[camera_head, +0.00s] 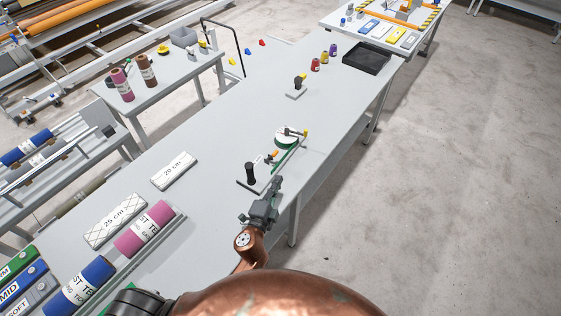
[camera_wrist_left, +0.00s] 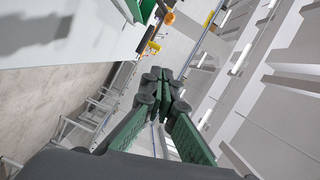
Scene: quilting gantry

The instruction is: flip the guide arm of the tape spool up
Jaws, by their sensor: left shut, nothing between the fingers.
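The tape spool (camera_head: 284,141), a white disc with green at its edge, sits near the right edge of the long grey table. In the left wrist view the green-padded fingers (camera_wrist_left: 170,92) meet. Green, orange and yellow parts show at the top there; I cannot tell which is the guide arm. My right gripper is not in view.
A stand with a black post (camera_head: 250,173) is left of my gripper. An orange-tipped piece (camera_head: 271,157) lies between it and the spool. Beyond are a small dark device (camera_head: 298,87), several small spools and a black tray (camera_head: 367,58). The table's middle is clear.

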